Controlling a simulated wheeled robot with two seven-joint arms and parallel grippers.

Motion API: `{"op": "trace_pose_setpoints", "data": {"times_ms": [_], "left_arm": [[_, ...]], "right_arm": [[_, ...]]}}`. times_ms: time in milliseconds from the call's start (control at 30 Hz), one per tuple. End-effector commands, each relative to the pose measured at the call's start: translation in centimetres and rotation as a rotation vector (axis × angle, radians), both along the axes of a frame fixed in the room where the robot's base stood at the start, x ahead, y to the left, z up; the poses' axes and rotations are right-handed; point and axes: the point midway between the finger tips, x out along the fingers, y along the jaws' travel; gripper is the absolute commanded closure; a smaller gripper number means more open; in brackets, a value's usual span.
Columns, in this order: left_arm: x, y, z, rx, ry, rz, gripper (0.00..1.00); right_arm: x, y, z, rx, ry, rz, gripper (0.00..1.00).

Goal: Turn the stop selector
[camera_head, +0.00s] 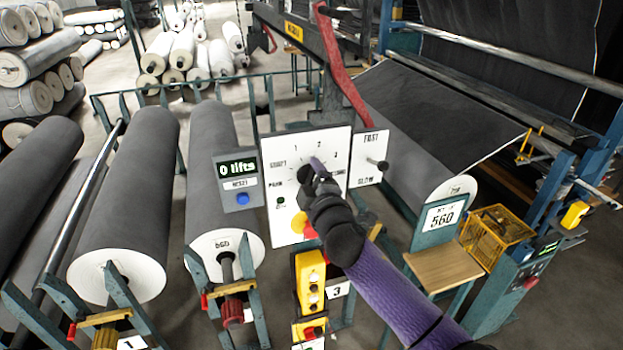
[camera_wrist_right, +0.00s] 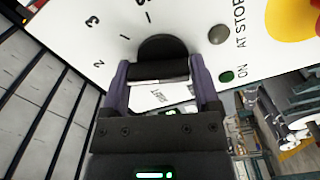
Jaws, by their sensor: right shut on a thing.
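The stop selector is a black round knob (camera_wrist_right: 163,46) on a white panel (camera_head: 335,146) with printed numbers around it. In the head view my right gripper (camera_head: 317,174) is at the middle of this panel and mostly hides the knob. In the right wrist view the two purple fingers of my right gripper (camera_wrist_right: 161,74) stand on either side of the knob's black grip and are shut on it. The numbers 1, 2 and 3 show beside the knob; its exact pointing direction is hard to tell. My left gripper is not in view.
A counter box (camera_head: 238,180) reading "0 lifts" with a blue button is left of the panel. A FAST/SLOW switch plate (camera_head: 369,158) is right of it.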

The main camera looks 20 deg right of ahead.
Motion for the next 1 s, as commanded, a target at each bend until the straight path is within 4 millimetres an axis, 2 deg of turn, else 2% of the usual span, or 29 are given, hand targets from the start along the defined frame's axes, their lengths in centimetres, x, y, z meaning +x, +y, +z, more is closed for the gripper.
{"op": "trace_pose_setpoints", "data": {"times_ms": [333, 367, 433, 467, 767, 867, 1000], "left_arm": [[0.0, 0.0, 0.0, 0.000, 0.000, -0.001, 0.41], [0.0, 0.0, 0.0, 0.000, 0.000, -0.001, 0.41], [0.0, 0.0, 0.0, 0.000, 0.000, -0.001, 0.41], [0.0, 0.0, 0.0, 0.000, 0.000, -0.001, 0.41], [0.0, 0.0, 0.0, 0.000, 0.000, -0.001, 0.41], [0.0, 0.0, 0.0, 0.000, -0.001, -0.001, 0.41], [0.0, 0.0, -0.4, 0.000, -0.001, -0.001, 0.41]], "right_arm": [[0.1, 0.0, 0.4, -0.003, -0.009, 0.000, 0.80], [0.1, 0.0, 0.4, -0.003, -0.009, 0.000, 0.19], [0.1, 0.0, 0.4, -0.003, -0.008, 0.000, 0.04], [0.1, 0.0, 0.3, -0.003, -0.008, 0.000, 0.00], [-0.4, 0.0, 0.1, -0.003, -0.005, 0.001, 0.00], [-1.7, -0.1, 0.1, -0.003, -0.004, 0.001, 0.00], [-4.5, -0.1, -0.1, -0.003, -0.003, 0.003, 0.00]]}}
